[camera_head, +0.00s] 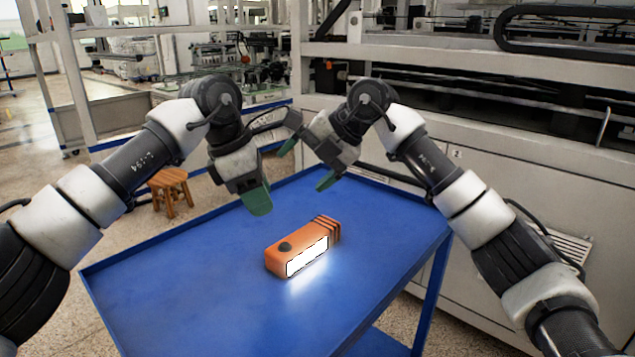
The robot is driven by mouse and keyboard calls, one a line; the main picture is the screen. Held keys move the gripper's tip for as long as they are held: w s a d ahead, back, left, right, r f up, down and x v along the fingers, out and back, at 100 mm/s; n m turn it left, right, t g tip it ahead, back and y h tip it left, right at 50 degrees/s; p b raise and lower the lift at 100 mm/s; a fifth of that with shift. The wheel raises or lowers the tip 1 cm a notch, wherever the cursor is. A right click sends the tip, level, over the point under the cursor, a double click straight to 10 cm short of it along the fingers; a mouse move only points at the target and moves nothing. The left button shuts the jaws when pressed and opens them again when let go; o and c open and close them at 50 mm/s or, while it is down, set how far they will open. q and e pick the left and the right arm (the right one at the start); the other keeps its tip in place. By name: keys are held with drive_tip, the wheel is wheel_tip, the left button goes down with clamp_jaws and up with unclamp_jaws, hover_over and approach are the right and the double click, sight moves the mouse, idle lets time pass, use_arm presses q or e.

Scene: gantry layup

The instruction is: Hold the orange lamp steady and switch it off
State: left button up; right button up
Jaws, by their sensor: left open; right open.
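The orange lamp (273,257) lies on the blue table top (200,290). Its white window (307,257) is lit and throws a bright glow on the table in front of it. A dark round button (285,246) is on its upper face near the left end, and dark stripes cross its right end. My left gripper (271,176) is open and empty, above and behind the lamp. My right gripper (314,168) is open and empty, close to the left one and above the table's back edge. Neither gripper touches the lamp.
The table around the lamp is clear. A wooden stool (169,187) stands on the floor behind the table to the left. A large grey machine cabinet (510,195) stands close behind the table on the right. My grippers are close together.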

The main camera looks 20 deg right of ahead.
sight(317, 227)
wheel_tip(317, 227, down, 4)
drive_tip(key=m+g+h, duration=0.1)
drive_tip(key=m+h, duration=0.1)
drive_tip(key=h, duration=0.1)
drive_tip(key=m+g+h, duration=0.2)
drive_tip(key=h, duration=0.1)
drive_tip(key=shift+s+d+r+m, duration=0.1)
drive_tip(key=shift+s+r+m, duration=0.1)
drive_tip(key=shift+m, duration=0.1)
drive_tip(key=shift+s+d+m+g+h, duration=0.15)
drive_tip(key=shift+d+m+g+h, duration=0.05)
drive_tip(key=shift+d+m+h, duration=0.25)
drive_tip(key=shift+s+d+m+g+h, duration=0.2)
drive_tip(key=shift+d+m+h, duration=0.1)
drive_tip(key=shift+m+h, duration=0.25)
wheel_tip(317, 227, down, 11)
drive_tip(key=shift+w+r, duration=0.1)
drive_tip(key=shift+r, duration=0.1)
use_arm(q)
drive_tip(key=shift+c, duration=0.3)
use_arm(e)
drive_tip(key=c, duration=1.1)
use_arm(q)
clamp_jaws()
